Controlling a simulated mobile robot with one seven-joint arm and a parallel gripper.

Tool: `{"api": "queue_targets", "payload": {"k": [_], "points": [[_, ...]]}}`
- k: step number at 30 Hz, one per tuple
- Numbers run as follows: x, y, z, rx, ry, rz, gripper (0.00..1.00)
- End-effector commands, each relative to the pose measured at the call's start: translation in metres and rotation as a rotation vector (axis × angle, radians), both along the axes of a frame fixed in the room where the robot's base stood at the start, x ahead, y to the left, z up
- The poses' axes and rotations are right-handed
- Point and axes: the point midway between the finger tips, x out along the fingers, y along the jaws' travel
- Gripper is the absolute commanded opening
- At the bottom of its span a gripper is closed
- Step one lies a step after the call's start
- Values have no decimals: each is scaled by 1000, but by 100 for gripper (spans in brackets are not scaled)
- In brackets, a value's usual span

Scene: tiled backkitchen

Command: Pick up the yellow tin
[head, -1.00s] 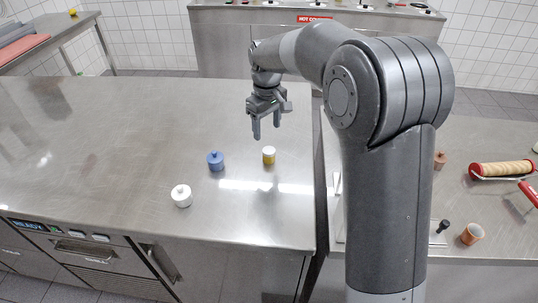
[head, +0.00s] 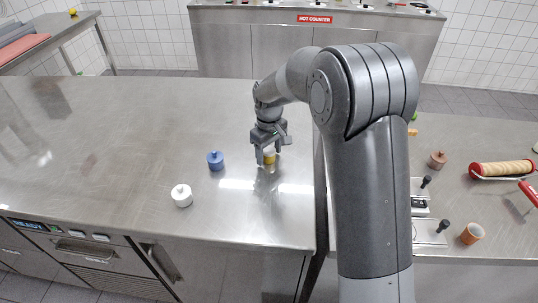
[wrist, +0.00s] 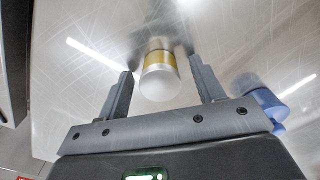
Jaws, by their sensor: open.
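The yellow tin (head: 269,158) is a small cylinder with a pale top and a yellow band, standing on the steel counter. My gripper (head: 269,156) is down at the tin, partly covering it in the head view. In the wrist view the tin (wrist: 159,76) lies between the two fingers of my gripper (wrist: 160,80), with a gap on each side. The fingers are open and hold nothing.
A blue lidded pot (head: 215,160) stands left of the tin and also shows in the wrist view (wrist: 268,106). A white lidded pot (head: 181,195) stands nearer the front. The steel counter (head: 90,150) is otherwise clear at left.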

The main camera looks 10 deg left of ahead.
Motion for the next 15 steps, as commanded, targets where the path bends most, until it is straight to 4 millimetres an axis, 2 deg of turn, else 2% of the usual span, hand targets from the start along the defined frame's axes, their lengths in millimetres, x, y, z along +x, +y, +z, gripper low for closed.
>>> {"api": "queue_targets", "payload": {"k": [2,15], "points": [[0,0,0,0,0,0,62],[0,0,1,0,0,0,26]]}}
